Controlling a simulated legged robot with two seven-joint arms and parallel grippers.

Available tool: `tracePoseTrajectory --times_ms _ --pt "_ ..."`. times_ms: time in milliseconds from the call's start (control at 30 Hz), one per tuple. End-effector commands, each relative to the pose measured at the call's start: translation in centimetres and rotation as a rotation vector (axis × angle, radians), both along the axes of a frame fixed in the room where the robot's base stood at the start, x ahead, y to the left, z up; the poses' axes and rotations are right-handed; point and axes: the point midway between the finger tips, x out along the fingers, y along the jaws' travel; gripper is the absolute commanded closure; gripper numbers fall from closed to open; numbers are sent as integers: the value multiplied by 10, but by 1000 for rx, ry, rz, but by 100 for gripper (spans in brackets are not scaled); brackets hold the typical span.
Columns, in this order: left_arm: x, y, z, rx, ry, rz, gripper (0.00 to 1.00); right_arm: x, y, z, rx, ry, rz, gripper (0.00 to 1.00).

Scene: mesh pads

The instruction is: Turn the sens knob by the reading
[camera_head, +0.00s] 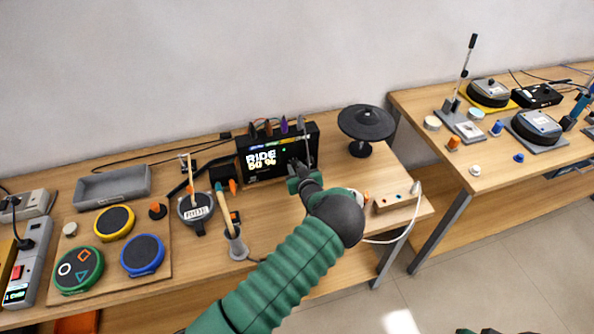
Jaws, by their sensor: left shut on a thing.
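The black drum module (278,153) stands upright on the left table, its lit screen (262,160) reading "RIDE" and "50 %". My left gripper (303,173) is at the right part of the module's front face. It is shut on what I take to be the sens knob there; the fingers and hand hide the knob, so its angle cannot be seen. A pad labelled RIDE (196,209) lies left of the arm.
A black cymbal pad (367,124) on a stand is right of the module. A second table stands right, across a gap.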

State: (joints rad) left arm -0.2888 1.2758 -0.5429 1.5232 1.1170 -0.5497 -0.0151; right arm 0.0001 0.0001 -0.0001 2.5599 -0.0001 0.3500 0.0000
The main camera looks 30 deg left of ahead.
Motion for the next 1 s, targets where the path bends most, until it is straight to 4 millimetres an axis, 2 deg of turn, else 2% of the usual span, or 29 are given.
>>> tracePoseTrajectory --times_ms 300,333,500,800,933,1000 --pt "0 -2 -1 -17 -12 -2 100 0 0 -1 0 0 0 100" --pt "0 -2 -1 -17 -12 -2 73 0 0 -1 0 0 0 100" --pt "0 -1 -1 -16 -13 -2 53 0 0 -1 0 0 0 100" --pt "-1 -3 1 -15 -12 -2 53 0 0 1 0 0 0 100" --pt "-11 -14 12 -16 -11 -2 53 0 0 17 0 0 0 100" --pt "-21 -27 21 -16 -10 -5 53 0 0 30 0 0 0 100"
